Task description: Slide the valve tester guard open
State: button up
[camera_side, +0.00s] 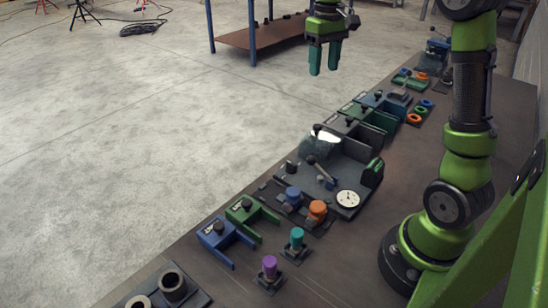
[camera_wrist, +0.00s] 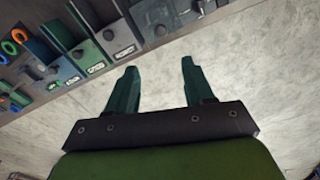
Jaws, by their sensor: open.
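The valve tester is a dark plate (camera_side: 335,176) with a white round dial (camera_side: 347,199), a lever (camera_side: 317,167) and a green block (camera_side: 372,172), mid-bench in the side view. A clear, shiny guard (camera_side: 318,146) with a dark knob (camera_side: 317,129) stands at its far end; its exact travel position is hard to tell. My gripper (camera_side: 325,66) has green fingers pointing down, apart and empty. It hangs high, beyond the tester and its guard, touching nothing. In the wrist view the fingers (camera_wrist: 158,68) are spread with only floor between them. The guard cannot be made out there.
Labelled blue and green knobbed blocks (camera_side: 362,112) stand in a row past the tester; they also show in the wrist view (camera_wrist: 88,57). Blue (camera_side: 218,235) and green forked pieces and coloured-cap plugs (camera_side: 270,267) stand nearer. Air around my gripper is clear.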

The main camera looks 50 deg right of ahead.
aim_at(318, 125)
notch_tip(318, 125, down, 17)
jog(key=shift+r, duration=0.15)
jog(key=shift+c, duration=0.4)
grip_shut()
